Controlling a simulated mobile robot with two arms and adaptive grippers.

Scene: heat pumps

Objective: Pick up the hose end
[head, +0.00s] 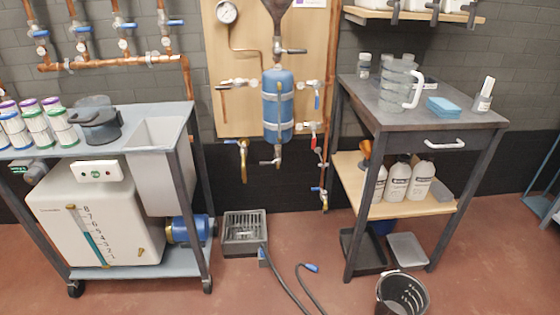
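A dark hose (289,289) lies on the reddish floor in the lower middle of the head view. One end (312,268) has a blue tip and lies free on the floor, pointing right. Another part of the hose runs up to a grey-blue fitting (263,256) at the front right corner of a grey crate-like box (244,225). I cannot tell whether that fitting is attached to the box. The hose runs out of the picture at the bottom. Neither of my grippers is in view.
A wheeled cart (103,272) with a white tank stands at left. A dark table (430,118) with shelves stands at right, and a black bucket (402,292) stands in front of it. Copper pipework and a blue cylinder (278,106) are on the wall. Floor around the blue tip is clear.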

